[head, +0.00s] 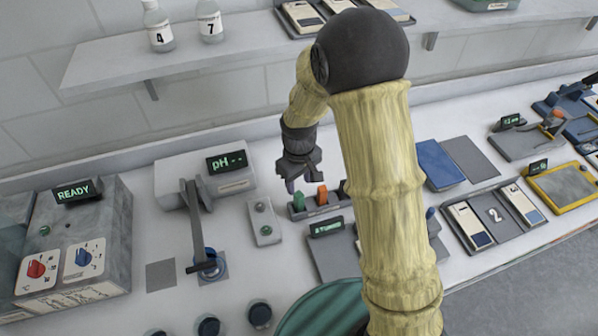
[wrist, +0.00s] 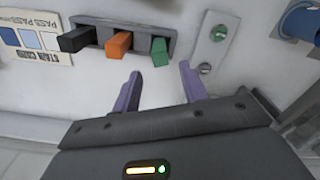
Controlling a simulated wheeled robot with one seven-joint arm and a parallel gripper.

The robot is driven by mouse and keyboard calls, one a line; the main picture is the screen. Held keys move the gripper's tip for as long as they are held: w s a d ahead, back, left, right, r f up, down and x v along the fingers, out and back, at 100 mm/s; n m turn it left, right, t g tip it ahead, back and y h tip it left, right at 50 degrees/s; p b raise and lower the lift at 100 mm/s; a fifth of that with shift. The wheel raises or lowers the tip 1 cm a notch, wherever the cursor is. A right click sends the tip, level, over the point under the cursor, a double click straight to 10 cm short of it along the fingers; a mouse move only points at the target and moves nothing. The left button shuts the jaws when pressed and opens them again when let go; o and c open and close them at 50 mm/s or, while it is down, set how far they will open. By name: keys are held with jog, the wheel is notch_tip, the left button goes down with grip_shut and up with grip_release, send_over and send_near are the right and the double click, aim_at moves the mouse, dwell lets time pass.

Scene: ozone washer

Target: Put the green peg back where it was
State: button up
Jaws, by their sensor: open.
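The green peg (head: 297,200) stands in the left slot of a small dark rack (head: 323,209) in the head view. In the wrist view the green peg (wrist: 160,52) is at the right end of the rack (wrist: 180,22), slightly tilted in the picture. My gripper (head: 303,184) hangs above and behind the rack, fingers pointing down. In the wrist view my gripper (wrist: 160,86) is open and empty, and the green peg shows just beyond the gap between its purple fingers, apart from them.
An orange peg (head: 322,195) and a black peg (wrist: 76,40) stand in the same rack beside the green one. A grey plate with two round buttons (head: 263,220) lies left of the rack. A card with strips (wrist: 35,35) lies past the black peg.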

jog(key=shift+r+b, duration=0.4)
jog(key=shift+r, duration=1.95)
jog(key=s+d+r+m+t, duration=0.2)
jog(key=s+d+r+m, duration=0.2)
jog(key=s+d+m, duration=0.3)
jog(key=s+d, duration=0.5)
jog(key=d, duration=0.1)
jog(key=shift+s+d+r+m+t, duration=0.2)
jog(key=shift+s+d+m+t, duration=0.05)
jog(key=shift+d+m+t, duration=0.05)
jog(key=shift+s, duration=0.1)
